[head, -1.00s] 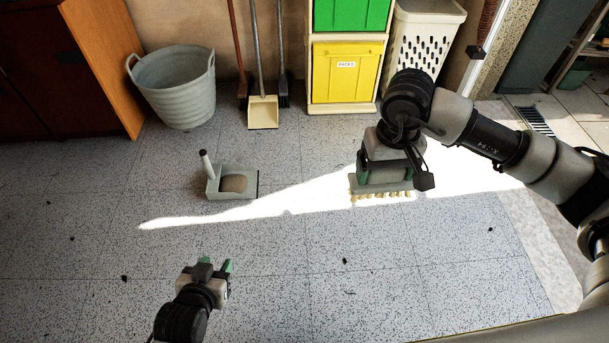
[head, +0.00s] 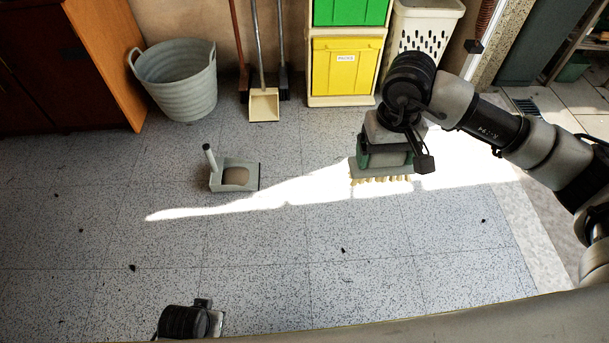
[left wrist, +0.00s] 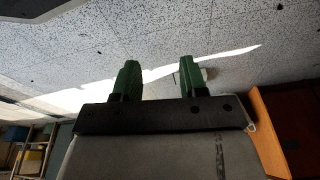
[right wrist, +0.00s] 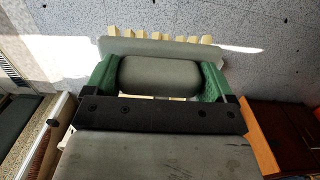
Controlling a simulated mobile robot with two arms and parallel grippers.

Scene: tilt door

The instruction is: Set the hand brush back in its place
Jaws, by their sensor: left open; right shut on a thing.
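The hand brush (head: 380,181) has a grey block with cream bristles pointing down. My right gripper (head: 387,160) is shut on the brush's thick grey grip, with a green finger on each side. The right wrist view shows the brush (right wrist: 160,48) level across the fingers. I cannot tell whether the bristles touch the floor. A pale dustpan (head: 240,184) with an upright, dark-tipped handle lies on the floor left of the brush. My left gripper (left wrist: 157,78) is open and empty, its green fingers apart. In the head view it is at the bottom edge, its fingers mostly hidden.
A grey tub (head: 180,80), a long-handled dustpan (head: 264,105) and brooms stand along the wall. A shelf with green and yellow bins (head: 346,72) and a white basket (head: 420,40) are behind my right arm. The speckled floor is mostly clear, with small dark bits.

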